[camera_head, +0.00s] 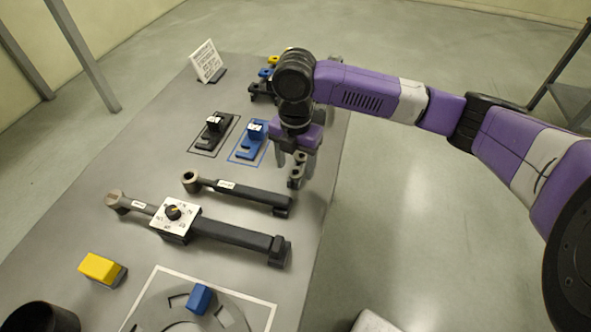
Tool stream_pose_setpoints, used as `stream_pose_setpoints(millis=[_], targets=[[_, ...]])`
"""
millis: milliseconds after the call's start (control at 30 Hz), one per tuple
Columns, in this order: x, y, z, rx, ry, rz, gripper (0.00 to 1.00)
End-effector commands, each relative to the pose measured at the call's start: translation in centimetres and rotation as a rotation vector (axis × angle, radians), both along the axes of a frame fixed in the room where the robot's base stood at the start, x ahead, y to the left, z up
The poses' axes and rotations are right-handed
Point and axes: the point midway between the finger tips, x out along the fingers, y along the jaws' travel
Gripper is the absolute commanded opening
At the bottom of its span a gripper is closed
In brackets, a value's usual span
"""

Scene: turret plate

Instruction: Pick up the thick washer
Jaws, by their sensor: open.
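Two flat slotted pieces lie on outlined pads in the head view: a black slotted piece (211,139) and a blue slotted piece (250,147). Each carries a small labelled block. I cannot tell from their looks which, if either, is the thick washer. My gripper (296,172) points down over the right side of the table, to the right of the blue piece. Its jaws are open, with the fingers apart. A dark piece shows around the fingertips; I cannot tell whether it is a separate object or part of the gripper.
Two long dark wrenches (245,192) (238,235) lie across the table (155,160), with a white dial box (176,221) by the nearer one. A yellow block (100,267), a round plate with a blue block (199,298), and a black cup (40,318) are nearer. A sign (207,61) stands behind.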

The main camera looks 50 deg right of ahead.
Motion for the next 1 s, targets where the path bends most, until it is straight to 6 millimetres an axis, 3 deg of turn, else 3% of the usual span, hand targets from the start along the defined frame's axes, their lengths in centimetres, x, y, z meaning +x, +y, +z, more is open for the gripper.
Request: stream_pose_setpoints(millis=[167,1000], targets=[[0.00,-0.04,-0.88,-0.001,-0.001,-0.001,0.61],[0.03,-0.02,-1.33,-0.001,-0.001,-0.002,0.61]])
